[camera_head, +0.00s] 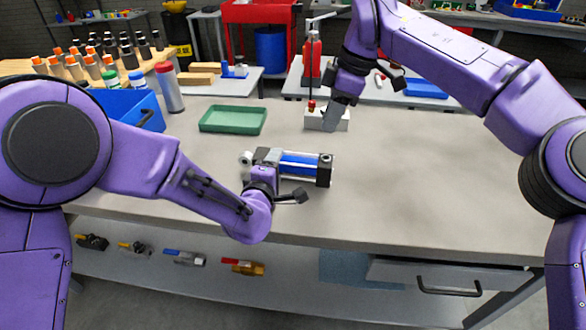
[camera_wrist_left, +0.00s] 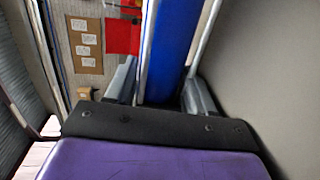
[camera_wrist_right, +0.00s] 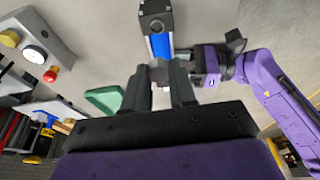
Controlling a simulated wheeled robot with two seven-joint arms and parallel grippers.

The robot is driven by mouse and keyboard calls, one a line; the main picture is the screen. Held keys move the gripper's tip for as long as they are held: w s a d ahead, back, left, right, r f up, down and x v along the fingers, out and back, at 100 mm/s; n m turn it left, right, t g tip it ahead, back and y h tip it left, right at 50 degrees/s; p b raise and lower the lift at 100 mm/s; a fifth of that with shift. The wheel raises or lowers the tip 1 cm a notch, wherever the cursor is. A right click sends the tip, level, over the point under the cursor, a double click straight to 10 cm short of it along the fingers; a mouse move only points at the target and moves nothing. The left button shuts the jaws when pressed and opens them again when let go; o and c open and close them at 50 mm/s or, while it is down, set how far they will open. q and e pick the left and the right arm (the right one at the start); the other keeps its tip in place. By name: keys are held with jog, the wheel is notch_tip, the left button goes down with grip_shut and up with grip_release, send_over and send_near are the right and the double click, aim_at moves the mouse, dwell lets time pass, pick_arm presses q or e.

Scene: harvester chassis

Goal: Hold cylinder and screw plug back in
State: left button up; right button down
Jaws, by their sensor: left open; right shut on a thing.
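The cylinder (camera_head: 300,164) has a blue barrel, metal rods and dark end blocks, and lies on the bench. My left gripper (camera_head: 268,160) is at the cylinder's left part. In the left wrist view its open fingers (camera_wrist_left: 160,95) stand on either side of the blue barrel (camera_wrist_left: 175,45). My right gripper (camera_head: 330,122) is behind the cylinder, above the bench. In the right wrist view its fingers (camera_wrist_right: 161,88) are closed with a gap between them, holding a small thing that is mostly hidden. I cannot make out the plug clearly. The cylinder (camera_wrist_right: 160,45) shows beyond those fingers.
A green tray (camera_head: 233,120) and a blue bin (camera_head: 140,108) stand left of the cylinder. A pale control box (camera_head: 341,122) sits beside my right gripper; its red button (camera_wrist_right: 50,76) shows in the right wrist view. The bench's right side is clear.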

pick_arm(q)
grip_shut()
pick_arm(e)
send_over(323, 160)
jog(key=d, duration=0.1)
jog(key=shift+w+d+f, duration=0.1)
jog(key=shift+w+f, duration=0.15)
jog(key=shift+f, duration=1)
jog(key=shift+w+f, duration=0.2)
jog(key=shift+f, duration=1)
jog(key=shift+f, duration=0.9)
jog(key=shift+f, duration=0.55)
